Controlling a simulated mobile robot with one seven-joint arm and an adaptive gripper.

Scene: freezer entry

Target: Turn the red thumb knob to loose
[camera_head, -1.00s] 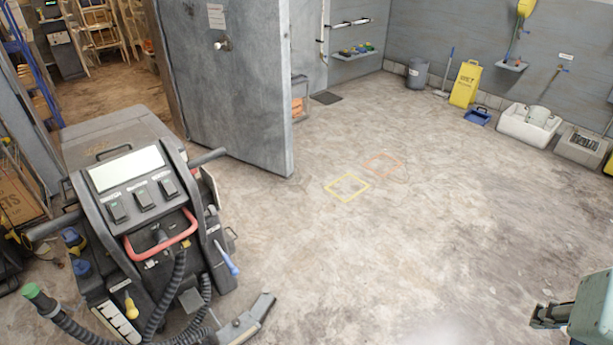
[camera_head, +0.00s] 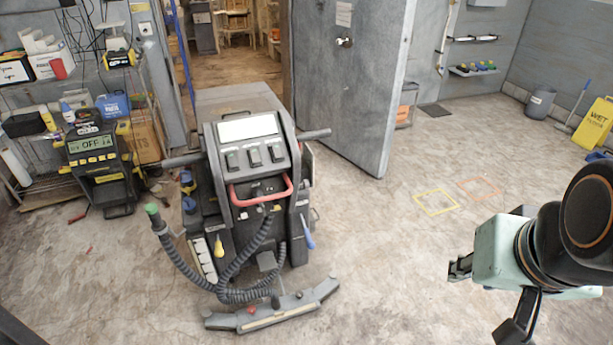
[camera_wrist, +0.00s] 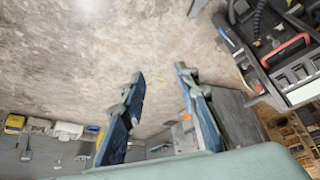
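A small red knob (camera_head: 251,310) shows on the squeegee bar (camera_head: 287,308) at the front foot of the grey floor scrubber (camera_head: 250,160), low in the head view. It is too small for me to read its setting. My gripper (camera_wrist: 160,75) is open and empty in the wrist view, its two blue fingers apart. In the head view my arm is at the right, well away from the scrubber and its squeegee bar. The wrist view shows part of the scrubber (camera_wrist: 290,65) at the upper right; I cannot make out the red knob there.
Ribbed hoses (camera_head: 190,272) hang in front of the scrubber down to the bar. A grey door (camera_head: 350,85) stands open behind it. A charger reading OFF (camera_head: 95,150) and a wire shelf (camera_head: 45,175) stand at left. The floor between my arm and the scrubber is clear.

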